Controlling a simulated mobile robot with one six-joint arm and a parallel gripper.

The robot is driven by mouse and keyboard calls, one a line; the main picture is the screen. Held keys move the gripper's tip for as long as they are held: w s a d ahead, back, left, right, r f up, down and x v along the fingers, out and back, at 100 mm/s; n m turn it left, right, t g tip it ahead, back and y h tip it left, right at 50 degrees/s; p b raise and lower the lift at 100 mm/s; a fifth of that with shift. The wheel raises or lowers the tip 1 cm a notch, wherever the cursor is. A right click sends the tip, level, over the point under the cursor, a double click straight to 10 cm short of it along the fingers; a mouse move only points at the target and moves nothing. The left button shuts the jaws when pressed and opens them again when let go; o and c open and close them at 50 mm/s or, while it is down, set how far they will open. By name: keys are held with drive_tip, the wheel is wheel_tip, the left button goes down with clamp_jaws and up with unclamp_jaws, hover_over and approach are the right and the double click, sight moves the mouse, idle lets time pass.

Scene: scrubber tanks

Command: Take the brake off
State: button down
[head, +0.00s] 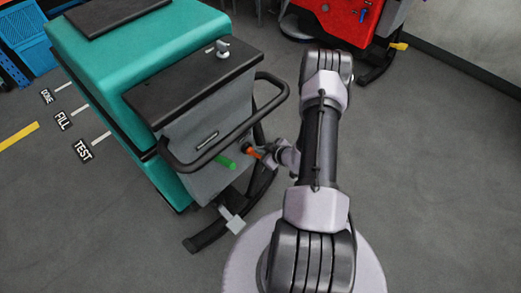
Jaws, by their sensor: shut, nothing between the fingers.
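A teal scrubber machine (100,60) stands at the left, with a grey rear panel (205,130) and a black looped handlebar (190,168). Below the bar a green handle (226,162) and an orange-red handle (253,152) stick out of the panel. A light grey pedal-like block (232,219) sits low at the rear. A light metal knob (222,47) is on the black top. I cannot tell which part is the brake. My gripper (265,156) is shut and empty, close beside the orange-red handle; the arm partly hides it, and I cannot tell whether it touches.
A red machine (340,18) with blue and yellow handles stands at the back right. Floor labels DONE, FILL and TEST (83,150) lie left of the teal machine. Blue crates (25,42) stand at the far left. The grey floor at the right (440,170) is clear.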

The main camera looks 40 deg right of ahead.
drive_tip(key=shift+s+d+f, duration=0.1)
drive_tip(key=shift+s+f, duration=0.1)
drive_tip(key=shift+f, duration=0.25)
